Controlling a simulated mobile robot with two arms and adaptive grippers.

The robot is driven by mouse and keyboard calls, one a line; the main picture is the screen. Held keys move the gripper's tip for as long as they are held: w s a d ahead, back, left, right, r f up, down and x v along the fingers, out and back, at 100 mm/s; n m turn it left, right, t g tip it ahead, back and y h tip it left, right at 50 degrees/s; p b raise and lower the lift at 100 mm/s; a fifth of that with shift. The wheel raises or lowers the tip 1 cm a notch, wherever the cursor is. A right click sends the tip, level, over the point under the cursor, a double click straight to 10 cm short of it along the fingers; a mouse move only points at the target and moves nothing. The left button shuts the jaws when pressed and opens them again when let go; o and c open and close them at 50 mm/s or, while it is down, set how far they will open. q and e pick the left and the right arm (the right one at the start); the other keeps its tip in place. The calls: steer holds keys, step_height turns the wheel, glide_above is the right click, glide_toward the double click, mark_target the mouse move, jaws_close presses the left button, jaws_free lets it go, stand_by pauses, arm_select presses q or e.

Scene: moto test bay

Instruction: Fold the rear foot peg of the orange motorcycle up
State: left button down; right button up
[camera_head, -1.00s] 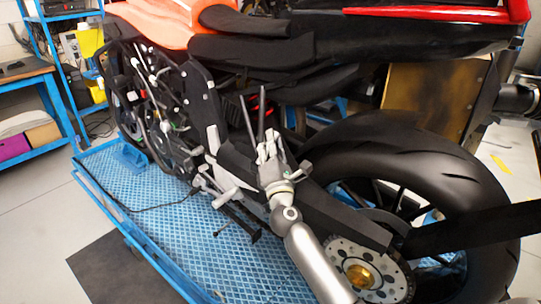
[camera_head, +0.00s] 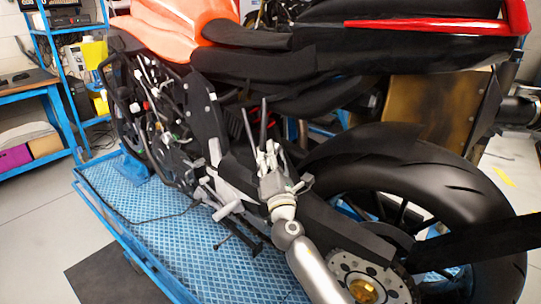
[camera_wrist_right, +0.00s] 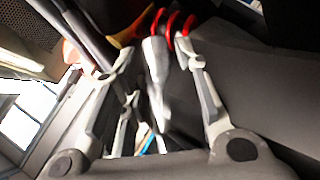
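The orange motorcycle (camera_head: 165,28) stands side-on in the head view, with its rear wheel at the right. A silvery foot peg (camera_head: 229,210) sticks out from its bracket low on the side, left of my right gripper. I cannot tell whether this is the rear peg. My right gripper (camera_head: 257,105) points upward beside the frame, in front of the swingarm. In the right wrist view the gripper's fingers (camera_wrist_right: 160,62) are spread. A blurred pale metal piece (camera_wrist_right: 155,75) shows between them, apparently untouched; I cannot tell whether it is a peg. My left gripper is out of view.
The motorcycle stands on a blue patterned platform (camera_head: 150,215) with a raised rail. The rear tyre (camera_head: 440,175) and sprocket (camera_head: 366,291) are close to the right of my arm. Red coils (camera_wrist_right: 178,25) show beyond the fingers. A blue shelf unit stands at the back left.

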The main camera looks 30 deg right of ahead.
steer(key=v, duration=1.2)
steer(key=shift+w, duration=0.1)
